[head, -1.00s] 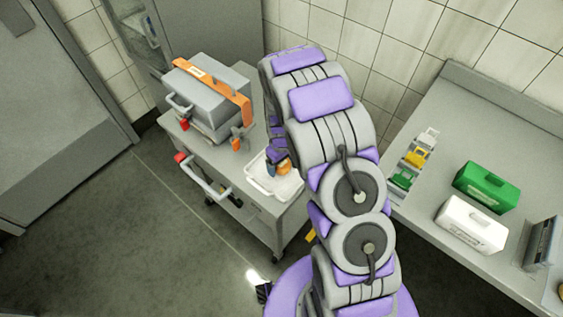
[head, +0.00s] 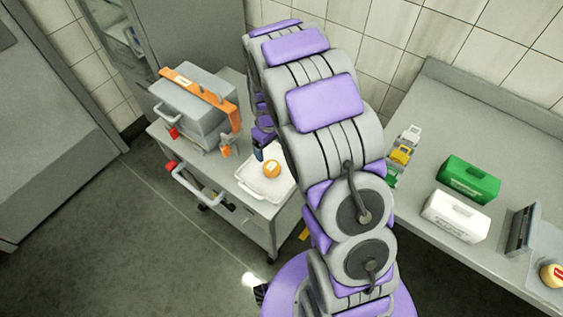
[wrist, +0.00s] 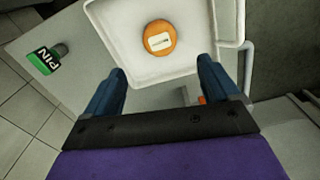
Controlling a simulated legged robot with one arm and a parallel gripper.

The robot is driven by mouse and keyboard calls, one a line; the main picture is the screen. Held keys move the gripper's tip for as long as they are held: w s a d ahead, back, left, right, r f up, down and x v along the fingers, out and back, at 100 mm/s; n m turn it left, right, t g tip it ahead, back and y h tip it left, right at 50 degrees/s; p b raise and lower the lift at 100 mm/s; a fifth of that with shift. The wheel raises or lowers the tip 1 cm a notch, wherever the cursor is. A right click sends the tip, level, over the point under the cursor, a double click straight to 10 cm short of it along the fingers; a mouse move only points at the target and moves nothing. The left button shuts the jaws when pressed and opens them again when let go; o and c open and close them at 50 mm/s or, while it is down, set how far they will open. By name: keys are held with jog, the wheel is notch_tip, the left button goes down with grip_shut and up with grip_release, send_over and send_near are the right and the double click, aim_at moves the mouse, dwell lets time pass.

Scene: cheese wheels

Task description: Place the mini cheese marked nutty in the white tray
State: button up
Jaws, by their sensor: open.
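An orange mini cheese (head: 271,169) with a pale label lies in the white tray (head: 255,187) on the grey cart. In the wrist view the cheese (wrist: 159,39) rests on the floor of the tray (wrist: 110,25), apart from its walls. Its label is too small to read. My gripper (wrist: 162,85) is open, with its two blue fingers apart and nothing between them. The cheese lies beyond the fingertips. In the head view my arm hides most of the gripper, which is just above the tray's back side.
A grey case with an orange strap (head: 203,96) stands on the cart (head: 270,226) left of the tray. A green-capped item marked PIN (wrist: 48,58) is near the tray. The right counter holds green (head: 468,180) and white boxes (head: 455,215) and a red-and-yellow cheese (head: 552,274).

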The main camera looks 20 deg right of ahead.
jog(key=s+r+m, duration=0.3)
jog(key=s+r, duration=1.2)
jog(key=s+r+m+g, duration=0.1)
jog(key=s+r, duration=0.2)
jog(key=s, duration=0.6)
jog(key=s+r+m, duration=0.1)
jog(key=s+r, duration=0.2)
jog(key=s, duration=0.7)
jog(key=shift+s+g, duration=0.25)
jog(key=shift+g, duration=0.15)
